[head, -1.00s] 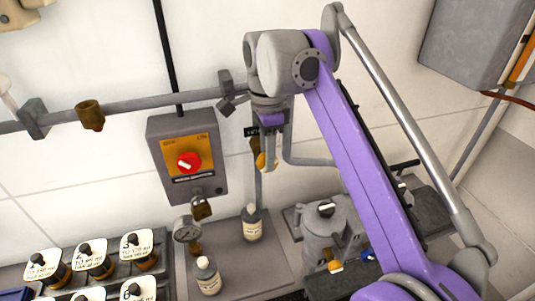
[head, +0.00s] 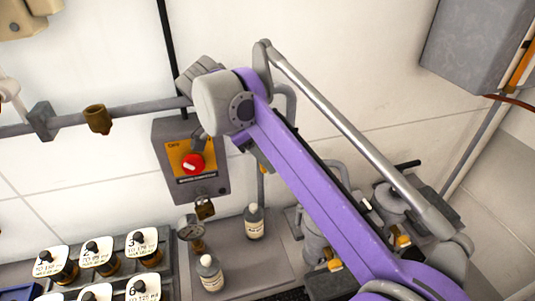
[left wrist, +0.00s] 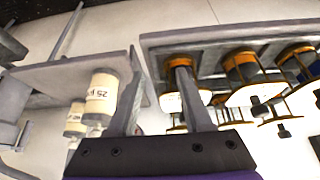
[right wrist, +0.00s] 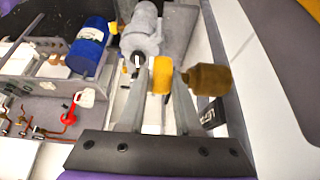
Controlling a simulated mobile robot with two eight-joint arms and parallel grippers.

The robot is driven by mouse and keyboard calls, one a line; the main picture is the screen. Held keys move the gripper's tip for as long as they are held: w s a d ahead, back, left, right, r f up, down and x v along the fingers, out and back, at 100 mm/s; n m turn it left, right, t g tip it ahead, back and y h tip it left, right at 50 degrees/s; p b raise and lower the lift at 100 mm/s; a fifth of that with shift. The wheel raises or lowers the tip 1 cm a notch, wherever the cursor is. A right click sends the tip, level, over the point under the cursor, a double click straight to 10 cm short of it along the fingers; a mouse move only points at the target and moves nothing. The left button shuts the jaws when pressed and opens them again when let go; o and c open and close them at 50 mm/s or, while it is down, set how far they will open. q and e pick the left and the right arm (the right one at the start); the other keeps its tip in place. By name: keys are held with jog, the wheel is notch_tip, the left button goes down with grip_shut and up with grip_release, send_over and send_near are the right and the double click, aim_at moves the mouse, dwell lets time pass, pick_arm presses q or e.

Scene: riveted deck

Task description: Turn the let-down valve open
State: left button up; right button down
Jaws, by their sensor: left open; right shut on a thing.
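The let-down valve shows in the right wrist view as a brown body (right wrist: 208,80) with a yellow handle (right wrist: 162,74) beside it.
A rack of numbered jars (head: 98,250) fills the lower left. A blue drum (right wrist: 88,45) and pump (right wrist: 142,32) stand nearby.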

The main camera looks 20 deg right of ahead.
jog(key=h, duration=0.4)
jog(key=shift+a+f+h, duration=0.3)
jog(key=shift+a+h, duration=0.1)
jog(key=shift+h, duration=0.3)
jog(key=c, duration=0.6)
grip_release()
jog(key=shift+a, duration=0.1)
jog(key=v, duration=0.7)
jog(key=shift+p, duration=0.3)
jog(key=shift+s, duration=0.15)
